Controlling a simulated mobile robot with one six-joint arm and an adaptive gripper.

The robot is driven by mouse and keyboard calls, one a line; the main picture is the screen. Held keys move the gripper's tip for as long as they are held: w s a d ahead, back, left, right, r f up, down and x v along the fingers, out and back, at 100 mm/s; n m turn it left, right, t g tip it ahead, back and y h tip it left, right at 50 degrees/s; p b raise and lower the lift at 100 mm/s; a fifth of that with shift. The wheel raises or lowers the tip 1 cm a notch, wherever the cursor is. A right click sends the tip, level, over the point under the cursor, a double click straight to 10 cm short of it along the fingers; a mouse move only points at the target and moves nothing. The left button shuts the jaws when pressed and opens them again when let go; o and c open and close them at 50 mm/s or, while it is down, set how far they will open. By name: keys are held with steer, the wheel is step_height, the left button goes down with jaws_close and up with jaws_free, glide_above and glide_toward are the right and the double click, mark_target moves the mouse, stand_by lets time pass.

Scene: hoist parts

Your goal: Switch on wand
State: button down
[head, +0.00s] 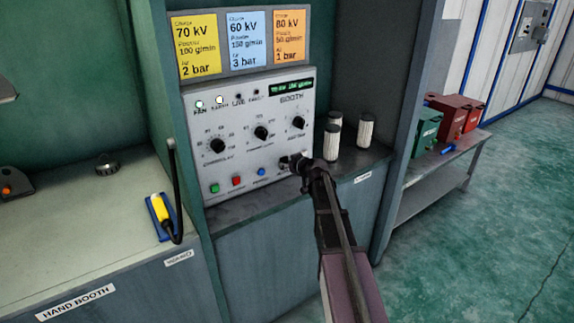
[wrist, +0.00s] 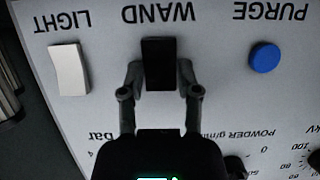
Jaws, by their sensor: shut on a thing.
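The black wand switch (wrist: 160,66) sits under the upside-down WAND label in the wrist view. My gripper (wrist: 159,76) has one finger on each side of it and is shut on it. In the head view my gripper (head: 296,164) is at the lower right of the grey control panel (head: 240,160) and largely hides the switch. Which way the switch is tipped I cannot tell. Two panel lamps on the left glow whitish, the live lamp (head: 238,96) and the one beside it look dark. A yellow wand (head: 161,209) rests in a blue holder on the left bench.
The blue purge button (wrist: 264,57) and white light switch (wrist: 69,70) flank the wand switch. Three white cylinders (head: 366,131) stand right of the panel. Red and green boxes (head: 426,131) sit on a side table. Open floor lies at right.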

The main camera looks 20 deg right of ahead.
steer(key=shift+f+b, duration=0.15)
steer(key=shift+b, duration=0.15)
steer(key=shift+f+t+b, duration=0.15)
steer(key=shift+t+b, duration=0.25)
steer(key=shift+b, duration=0.2)
steer(key=shift+t+b, duration=0.3)
steer(key=shift+b, duration=0.1)
steer(key=shift+c, duration=1.6)
jaws_free()
steer(key=shift+r+g+p, duration=0.45)
steer(key=shift+g+p, duration=0.25)
steer(key=shift+p, duration=0.7)
